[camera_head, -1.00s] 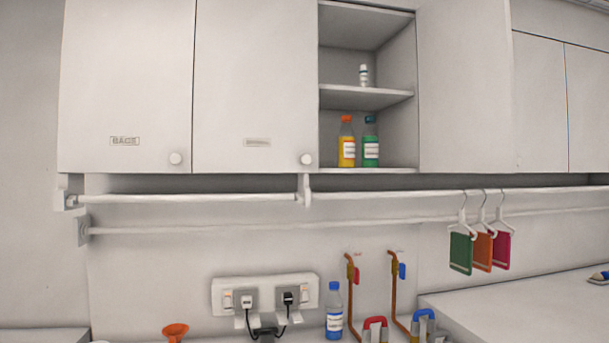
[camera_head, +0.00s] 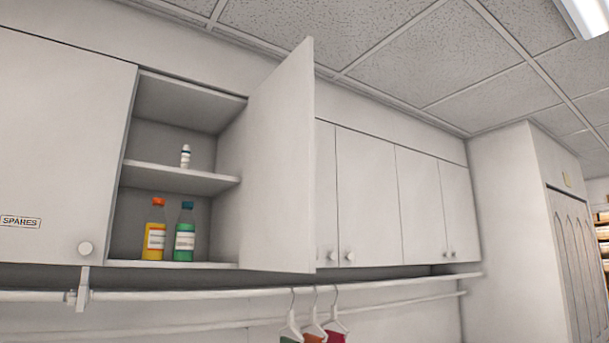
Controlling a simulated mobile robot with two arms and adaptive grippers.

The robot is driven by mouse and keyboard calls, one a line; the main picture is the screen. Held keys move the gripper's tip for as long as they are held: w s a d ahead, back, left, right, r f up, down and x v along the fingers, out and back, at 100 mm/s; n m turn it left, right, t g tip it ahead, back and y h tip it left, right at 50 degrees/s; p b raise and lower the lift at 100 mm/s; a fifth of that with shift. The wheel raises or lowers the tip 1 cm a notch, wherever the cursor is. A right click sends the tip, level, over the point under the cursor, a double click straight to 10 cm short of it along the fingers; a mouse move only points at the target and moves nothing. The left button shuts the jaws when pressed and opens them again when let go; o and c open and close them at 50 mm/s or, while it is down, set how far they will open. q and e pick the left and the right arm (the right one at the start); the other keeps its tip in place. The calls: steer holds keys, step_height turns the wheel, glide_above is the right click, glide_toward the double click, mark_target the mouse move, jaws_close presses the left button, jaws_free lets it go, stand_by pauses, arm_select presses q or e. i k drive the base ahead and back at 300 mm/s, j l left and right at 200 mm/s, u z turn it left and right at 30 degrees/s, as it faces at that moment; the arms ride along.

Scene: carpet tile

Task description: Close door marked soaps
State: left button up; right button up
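In the head view, a white wall cabinet door (camera_head: 283,165) stands swung open on the right side of an open compartment (camera_head: 228,183). I see no label on the face of the open door that shows, so I cannot read whether it is marked soaps. Inside the compartment are a yellow bottle with an orange cap (camera_head: 154,232), a green bottle (camera_head: 185,235) and, on the upper shelf, a small white bottle (camera_head: 185,156). Neither of my grippers is in view.
A closed door marked SPARES (camera_head: 50,150) is at the left. More closed wall doors (camera_head: 368,190) stand at the right, beside a tall cabinet (camera_head: 515,230). A rail (camera_head: 200,292) with several hangers (camera_head: 313,325) runs below the cabinets.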

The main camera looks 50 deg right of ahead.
mark_target(278, 226)
steer(key=k+l, duration=0.1)
steer(key=l, duration=1.55)
steer(key=k+l+z, duration=0.1)
steer(key=l, duration=1.55)
